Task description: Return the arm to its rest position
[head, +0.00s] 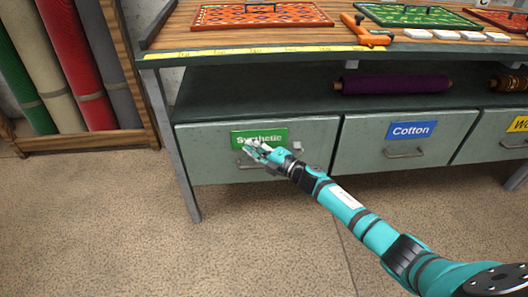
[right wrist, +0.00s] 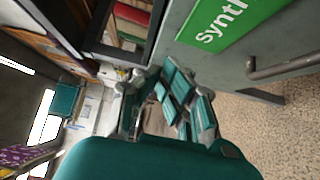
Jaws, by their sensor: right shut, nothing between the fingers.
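My right gripper (head: 262,154) is shut and empty. It reaches in from the lower right in the head view and hangs in front of the drawer labelled Synthetic (head: 310,134), overlapping its green label and part of its handle. In the right wrist view, my right gripper's fingers (right wrist: 175,100) are beside the Synthetic drawer's green label (right wrist: 232,22) and metal handle (right wrist: 285,66). The drawer looks closed. I cannot tell whether the fingers touch its front. My left gripper is not in view.
The workbench (head: 160,37) carries framed rug samples (head: 262,15), an orange tool (head: 364,31) and white blocks. A purple roll (head: 395,85) lies on its shelf. The Cotton drawer (head: 364,160) is closed. Rolled rugs (head: 75,62) stand in a rack at left. The floor (head: 110,225) in front is clear.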

